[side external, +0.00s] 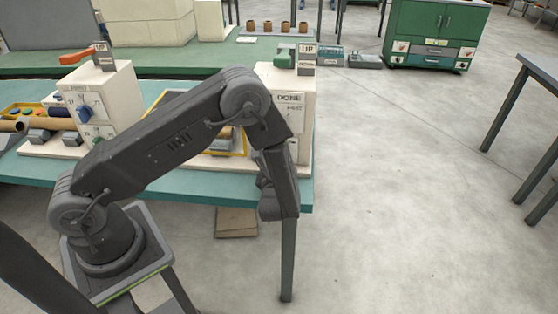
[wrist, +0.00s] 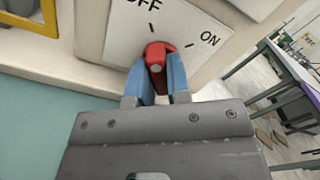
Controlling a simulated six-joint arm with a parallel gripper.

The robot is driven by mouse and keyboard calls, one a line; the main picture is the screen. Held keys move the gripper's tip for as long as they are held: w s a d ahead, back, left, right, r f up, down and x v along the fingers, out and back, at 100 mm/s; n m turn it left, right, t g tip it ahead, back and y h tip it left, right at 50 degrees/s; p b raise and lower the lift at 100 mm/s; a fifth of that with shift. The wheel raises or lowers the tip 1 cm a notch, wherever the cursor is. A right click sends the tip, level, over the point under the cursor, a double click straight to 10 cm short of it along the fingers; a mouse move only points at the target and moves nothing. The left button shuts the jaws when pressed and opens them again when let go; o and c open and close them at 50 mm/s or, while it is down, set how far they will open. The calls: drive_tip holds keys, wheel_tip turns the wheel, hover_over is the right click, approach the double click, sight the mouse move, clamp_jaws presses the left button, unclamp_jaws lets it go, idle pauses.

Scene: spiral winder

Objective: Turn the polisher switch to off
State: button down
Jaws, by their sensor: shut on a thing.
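In the wrist view a red switch knob (wrist: 157,56) sits on a white plate (wrist: 185,22) marked OFF at upper left and ON at right, with a dark tick by each word. The blue fingers of my gripper (wrist: 158,82) are shut on the knob, one on each side. The fingers hide part of the knob, so I cannot tell exactly which mark it points to. In the side view my arm reaches the white machine (side external: 302,125) at the right end of the table; the switch and fingertips are hidden there. No polisher name is readable.
The machine stands on a teal table (side external: 190,194). A second white machine (side external: 118,98) with a blue knob (side external: 83,114) stands at the left. A yellow-edged tray (wrist: 30,15) lies beside the switch panel in the wrist view. The floor (side external: 400,200) to the right is clear.

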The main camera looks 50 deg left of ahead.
drive_tip(key=shift+n, duration=0.4)
drive_tip(key=c, duration=1.1)
unclamp_jaws()
drive_tip(key=v, duration=1.4)
drive_tip(key=s+a+r+n+g+h, duration=0.1)
drive_tip(key=s+a+r+n+g, duration=0.25)
drive_tip(key=r+n+g, duration=0.25)
drive_tip(key=s+a+r+n+g+h, duration=0.1)
drive_tip(key=s+a+r+n+g, duration=0.25)
drive_tip(key=r+n+g, duration=0.2)
drive_tip(key=s+d+r+n+t+h, duration=0.1)
drive_tip(key=s+r+n+h, duration=0.1)
drive_tip(key=r+h, duration=0.1)
drive_tip(key=s+d+r+n+t+h, duration=0.2)
drive_tip(key=s+r+n+h, duration=0.1)
drive_tip(key=r, duration=0.3)
drive_tip(key=s+d+r+n+t+h, duration=0.1)
drive_tip(key=s+d+r+n+h, duration=0.1)
drive_tip(key=r+h, duration=0.2)
drive_tip(key=shift+s+r+h, duration=0.4)
drive_tip(key=shift+r, duration=0.05)
